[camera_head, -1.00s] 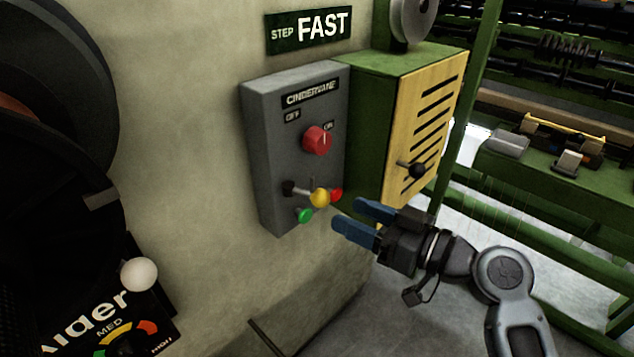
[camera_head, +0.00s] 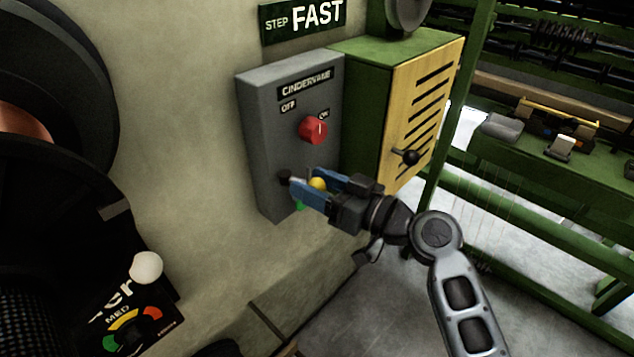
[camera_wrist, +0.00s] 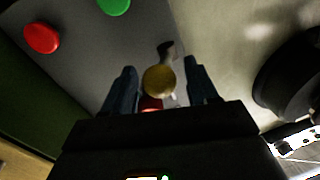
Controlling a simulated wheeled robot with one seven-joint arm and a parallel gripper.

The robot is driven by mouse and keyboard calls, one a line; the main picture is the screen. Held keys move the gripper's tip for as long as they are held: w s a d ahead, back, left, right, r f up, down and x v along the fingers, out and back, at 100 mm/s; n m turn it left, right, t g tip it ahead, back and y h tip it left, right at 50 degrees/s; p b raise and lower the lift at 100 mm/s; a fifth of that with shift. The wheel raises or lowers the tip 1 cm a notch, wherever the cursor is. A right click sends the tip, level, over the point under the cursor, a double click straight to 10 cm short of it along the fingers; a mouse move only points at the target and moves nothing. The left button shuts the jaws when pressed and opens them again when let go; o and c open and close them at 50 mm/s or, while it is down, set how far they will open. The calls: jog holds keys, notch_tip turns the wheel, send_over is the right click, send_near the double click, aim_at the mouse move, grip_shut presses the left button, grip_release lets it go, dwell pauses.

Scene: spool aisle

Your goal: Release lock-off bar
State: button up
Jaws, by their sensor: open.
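A grey control box (camera_head: 262,130) labelled CINDERVANE is on the wall, with a red knob (camera_head: 313,130) between OFF and ON marks. Low on the box is a lever with a yellow ball (camera_head: 318,184) and a dark pivot end (camera_head: 284,177). My gripper (camera_head: 307,184) is open, its blue fingers on either side of the yellow ball. In the wrist view the ball (camera_wrist: 159,80) sits between the two fingers, with gaps on both sides. A green button (camera_head: 299,206) is partly hidden by a finger. A red button (camera_wrist: 42,38) shows in the wrist view.
A green cabinet with a yellow slotted door (camera_head: 421,110) and black knob (camera_head: 410,157) stands right of the box. A black dial panel with a white ball (camera_head: 146,267) is at lower left. A green machine frame (camera_head: 560,180) stands at right.

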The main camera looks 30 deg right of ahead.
jog(key=shift+c, duration=0.3)
grip_shut()
jog(key=shift+s+a+f+m+h, duration=0.1)
jog(key=shift+s+a+m+h, duration=0.05)
jog(key=shift+a+m+h, duration=0.2)
jog(key=shift+s+a+m+t+h, duration=0.1)
jog(key=shift+m+t+h, duration=0.3)
jog(key=shift+h, duration=0.25)
jog(key=shift+s+a+m+t+h, duration=0.1)
jog(key=shift+m+t+h, duration=0.25)
jog(key=shift+h, duration=0.25)
jog(key=shift+d, duration=0.1)
jog(key=shift+o, duration=0.3)
grip_release()
